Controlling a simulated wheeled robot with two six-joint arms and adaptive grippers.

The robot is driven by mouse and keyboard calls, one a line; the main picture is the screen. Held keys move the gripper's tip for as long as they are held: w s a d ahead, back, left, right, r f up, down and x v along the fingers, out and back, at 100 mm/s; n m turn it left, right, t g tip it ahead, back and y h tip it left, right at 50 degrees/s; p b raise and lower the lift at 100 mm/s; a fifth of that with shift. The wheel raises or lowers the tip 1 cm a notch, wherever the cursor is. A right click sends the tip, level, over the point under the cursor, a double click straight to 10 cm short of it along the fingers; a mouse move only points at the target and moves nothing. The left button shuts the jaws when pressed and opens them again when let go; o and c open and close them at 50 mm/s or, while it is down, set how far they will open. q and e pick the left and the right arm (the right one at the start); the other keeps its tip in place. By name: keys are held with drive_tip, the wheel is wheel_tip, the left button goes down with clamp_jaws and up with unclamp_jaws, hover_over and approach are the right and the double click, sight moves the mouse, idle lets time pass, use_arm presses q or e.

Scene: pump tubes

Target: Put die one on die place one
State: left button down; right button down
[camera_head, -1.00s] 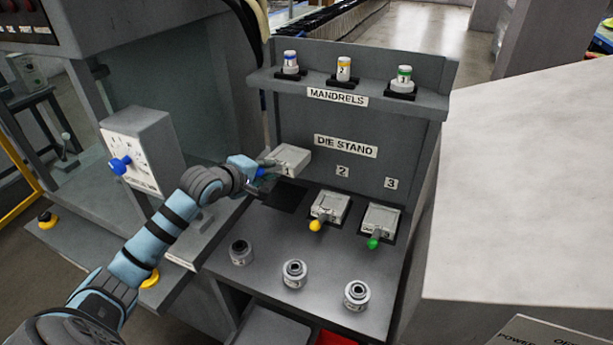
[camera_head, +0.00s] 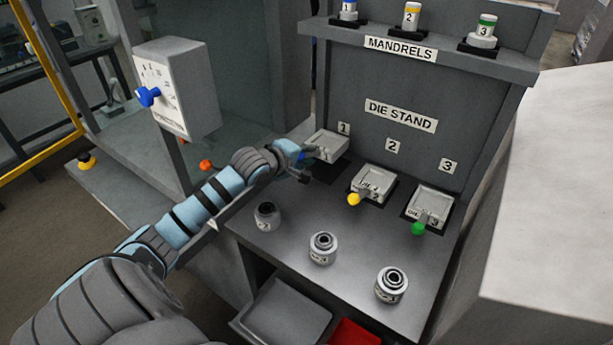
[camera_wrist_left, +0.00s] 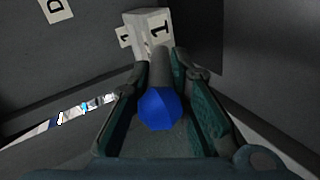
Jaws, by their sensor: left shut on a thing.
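Die one, a light grey square block (camera_head: 328,144) with a handle ending in a blue knob (camera_wrist_left: 160,108), is in my left gripper (camera_head: 304,163). The gripper's fingers are shut around its handle in the left wrist view. In the head view the die overlaps die place one, a dark square pad (camera_head: 328,171) at the left end of the die stand, below wall label 1 (camera_head: 344,128). I cannot tell whether the die touches the pad. The die's face marked 1 (camera_wrist_left: 158,28) shows in the left wrist view. My right gripper is not in view.
Die two (camera_head: 372,184), with a yellow knob, and die three (camera_head: 430,204), with a green knob, sit to the right. Several grey ring-shaped parts (camera_head: 322,248) stand in front. A mandrel shelf (camera_head: 440,58) is above. A control box (camera_head: 178,87) with a blue knob stands left.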

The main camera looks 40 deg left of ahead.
use_arm(q)
drive_tip(key=shift+s+f, duration=0.25)
drive_tip(key=shift+f, duration=0.6)
wheel_tip(320, 180, down, 4)
drive_tip(key=shift+d+r+b, duration=0.1)
drive_tip(key=shift+b, duration=0.6)
drive_tip(key=c, duration=1.5)
unclamp_jaws()
drive_tip(key=shift+s, duration=0.1)
drive_tip(key=p+v, duration=0.8)
drive_tip(key=v, duration=0.4)
drive_tip(key=shift+s, duration=0.1)
